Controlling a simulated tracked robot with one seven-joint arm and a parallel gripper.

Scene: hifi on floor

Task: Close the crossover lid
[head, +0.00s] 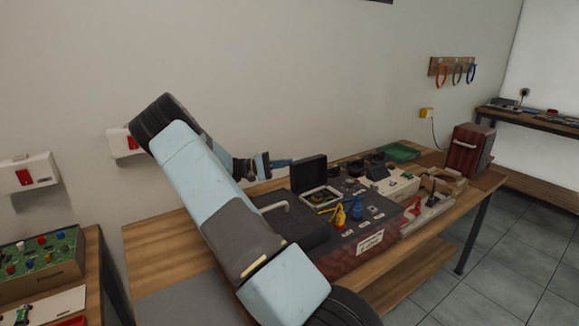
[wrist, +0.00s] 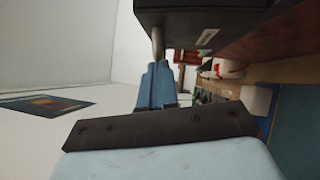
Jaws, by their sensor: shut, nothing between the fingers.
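The crossover lid appears to be the small black lid (head: 308,174), standing raised at the back of an open compartment (head: 321,197) on the dark console (head: 345,243). My gripper (head: 288,162) has its blue fingers together, pointing right, close to the lid's upper left edge. I cannot tell whether they touch it. In the wrist view my shut fingers (wrist: 154,72) point up toward a dark block (wrist: 200,18) with a pale label. A short metal rod shows at the fingertips; whether they touch it is unclear.
A larger black panel with a pale handle (head: 273,207) lies left of the compartment, partly behind my arm. Yellow and blue parts (head: 340,215) stand in front of the lid. A red box (head: 467,150) and green tray (head: 402,151) are further right. The wall is close behind.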

